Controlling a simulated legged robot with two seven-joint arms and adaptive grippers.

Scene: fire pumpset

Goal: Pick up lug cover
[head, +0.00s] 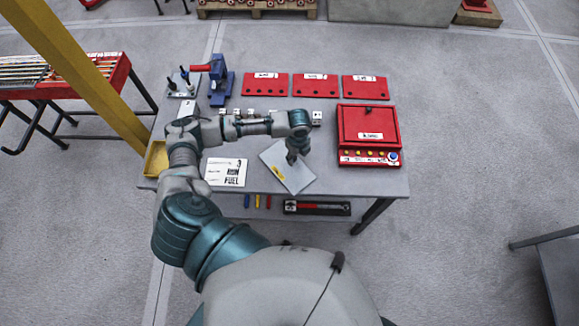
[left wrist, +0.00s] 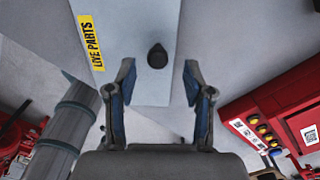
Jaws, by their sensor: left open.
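The lug cover (head: 298,180) is a light grey plate lying at an angle on the front part of the table, with a yellow label. In the left wrist view, the cover (left wrist: 125,45) shows a "LIVE PARTS" label and a dark round knob (left wrist: 157,56). My left gripper (head: 292,159) is over the cover, pointing down. In the left wrist view, the left gripper (left wrist: 158,75) is open and empty, with the knob between the lines of its two fingers. I cannot tell the height left above the knob. My right gripper is not in view.
A red box (head: 368,125) with buttons stands right of the cover. A white "FUEL" card (head: 226,172) lies left of it. Three red plates (head: 315,85) and a blue tool (head: 220,82) are at the back. A yellow post (head: 85,75) stands left of the table.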

